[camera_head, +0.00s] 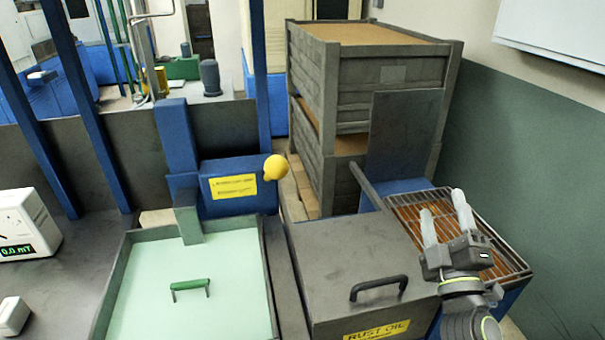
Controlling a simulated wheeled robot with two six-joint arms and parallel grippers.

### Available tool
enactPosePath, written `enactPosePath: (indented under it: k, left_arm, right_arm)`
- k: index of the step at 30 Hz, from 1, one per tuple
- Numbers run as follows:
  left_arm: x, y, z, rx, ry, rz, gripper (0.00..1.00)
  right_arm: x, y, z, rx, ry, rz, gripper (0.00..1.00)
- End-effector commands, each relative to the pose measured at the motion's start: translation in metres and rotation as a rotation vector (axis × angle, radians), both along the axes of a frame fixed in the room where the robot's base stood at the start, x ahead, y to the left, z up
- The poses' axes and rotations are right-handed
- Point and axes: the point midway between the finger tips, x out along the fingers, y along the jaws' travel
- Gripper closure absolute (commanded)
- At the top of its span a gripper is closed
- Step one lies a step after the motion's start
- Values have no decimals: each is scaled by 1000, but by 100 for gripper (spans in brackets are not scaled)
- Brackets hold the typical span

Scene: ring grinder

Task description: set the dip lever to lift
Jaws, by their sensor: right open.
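A yellow ball knob (275,167) stands at the right end of a blue box (231,188) with a yellow label, left of the rust oil tank (352,262). It looks like a lever's end, but its shaft and marked positions cannot be made out. A thin grey bar (366,186) rises at the tank's back right, beside an upright dark plate (403,135). My right gripper (444,212) is open and empty, over the wire basket (495,236) at the right, well apart from the yellow knob. My left gripper is out of view.
The tank's lid has a black handle (379,285). A pale green tray (236,301) with a green handle (190,286) lies left of it. A meter (25,228) reads 0.0 mT at far left. Stacked grey crates (379,78) stand behind.

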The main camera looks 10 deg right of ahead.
Motion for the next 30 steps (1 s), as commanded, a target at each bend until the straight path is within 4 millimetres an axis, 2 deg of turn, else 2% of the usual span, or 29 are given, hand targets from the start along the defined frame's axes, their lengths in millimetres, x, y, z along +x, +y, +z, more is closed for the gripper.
enactPosePath:
  k: [1, 3, 6, 9, 13, 16, 21, 24, 30]
  left_arm:
    - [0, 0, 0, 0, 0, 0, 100]
    - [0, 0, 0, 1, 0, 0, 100]
    - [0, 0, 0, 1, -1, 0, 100]
    - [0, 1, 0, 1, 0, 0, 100]
    - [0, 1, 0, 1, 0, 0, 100]
    - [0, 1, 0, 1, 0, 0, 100]
    - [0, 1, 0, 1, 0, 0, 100]
    - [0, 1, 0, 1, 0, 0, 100]
    - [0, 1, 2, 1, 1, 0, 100]
  right_arm:
    - [4, 17, 26, -137, -79, 42, 36]
    - [5, 42, 52, -330, -171, 92, 36]
    - [6, 80, 76, -612, -277, 156, 36]
    - [9, 114, 84, -899, -349, 208, 36]
    - [19, 147, 76, -1273, -387, 257, 36]
    - [30, 159, 63, -1526, -375, 279, 36]
    - [48, 158, 45, -1810, -315, 290, 36]
    - [54, 155, 39, -1886, -287, 291, 36]
    - [61, 159, 39, -1907, -278, 290, 36]
